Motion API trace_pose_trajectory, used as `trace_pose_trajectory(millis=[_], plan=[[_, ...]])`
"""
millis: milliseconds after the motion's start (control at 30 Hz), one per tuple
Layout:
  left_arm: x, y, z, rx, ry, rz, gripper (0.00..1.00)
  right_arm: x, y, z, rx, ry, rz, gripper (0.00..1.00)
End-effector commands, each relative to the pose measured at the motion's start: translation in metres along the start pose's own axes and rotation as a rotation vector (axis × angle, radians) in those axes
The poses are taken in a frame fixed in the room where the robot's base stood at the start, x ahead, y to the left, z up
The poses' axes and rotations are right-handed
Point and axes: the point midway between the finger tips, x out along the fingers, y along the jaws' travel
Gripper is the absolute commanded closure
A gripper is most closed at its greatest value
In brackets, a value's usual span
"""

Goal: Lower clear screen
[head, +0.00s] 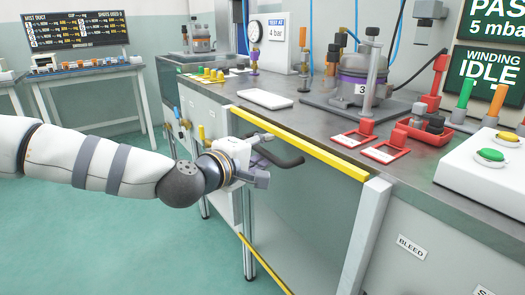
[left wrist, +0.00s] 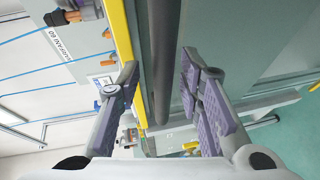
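The clear screen (head: 310,215) is a greenish see-through panel at the front of the bench, below the worktop level. A yellow strip (head: 300,143) runs along its top and another yellow strip lies lower down. A dark bar handle (head: 288,161) sticks out near the top; it also shows in the left wrist view (left wrist: 163,55). My left gripper (head: 263,158) is at the handle's left end. In the left wrist view its fingers (left wrist: 160,85) are open, one on each side of the handle, with gaps visible. My right gripper is not in view.
A white post (head: 364,236) stands right of the screen. Green floor is clear at lower left.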

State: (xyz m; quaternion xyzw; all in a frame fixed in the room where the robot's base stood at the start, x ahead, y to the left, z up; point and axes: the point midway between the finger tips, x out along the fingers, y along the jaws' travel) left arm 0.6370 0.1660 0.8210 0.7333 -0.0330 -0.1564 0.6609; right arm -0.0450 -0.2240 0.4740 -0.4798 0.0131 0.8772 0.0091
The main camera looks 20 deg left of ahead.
Motion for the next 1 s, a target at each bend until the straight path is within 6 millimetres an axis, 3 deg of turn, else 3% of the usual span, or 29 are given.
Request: trace_pose_trajectory(millis=[267,500,700,1000], plan=[[-0.01,-0.001,-0.001,-0.002,0.0,-0.002,0.67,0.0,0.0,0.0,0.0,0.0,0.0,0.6],[-0.073,0.0,-0.001,-0.005,0.001,0.0,0.67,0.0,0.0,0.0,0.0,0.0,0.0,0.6],[-0.112,0.001,-0.001,-0.002,0.001,0.001,0.67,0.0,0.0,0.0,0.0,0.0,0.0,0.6],[-0.12,0.0,0.0,-0.001,0.0,-0.001,0.67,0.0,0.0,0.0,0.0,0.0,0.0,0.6]])
